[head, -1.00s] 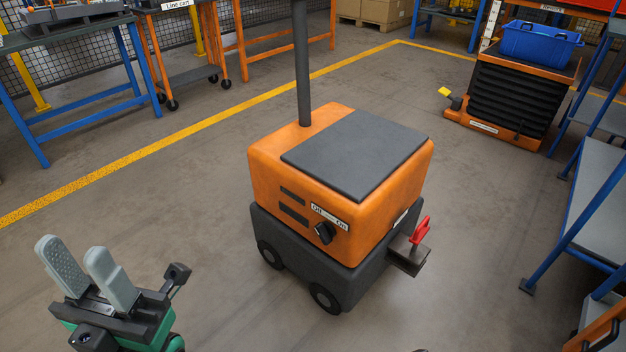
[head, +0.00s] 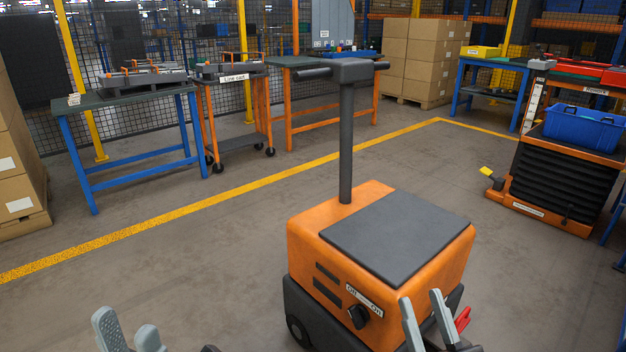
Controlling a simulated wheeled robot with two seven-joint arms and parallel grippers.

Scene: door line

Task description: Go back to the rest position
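My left gripper (head: 126,324) shows at the bottom left edge of the head view. Its two grey fingers stand apart with nothing between them, and its body is cut off by the frame. My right gripper (head: 421,298) is at the bottom, right of centre, in front of the orange cart's (head: 300,240) lower right part. Its fingers are also apart and empty. Whether it touches the cart cannot be told. The cart has a dark top, a post with a T-handle (head: 345,70) and a black knob (head: 358,316) by an Off/On label. A red lever (head: 462,318) is partly hidden behind the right gripper.
A blue-legged table (head: 130,98), a line cart (head: 235,145) and an orange-legged table stand behind the yellow floor line. Stacked boxes (head: 420,55) are at the back. A lift table with a blue bin (head: 582,128) stands at right. The floor left of the cart is clear.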

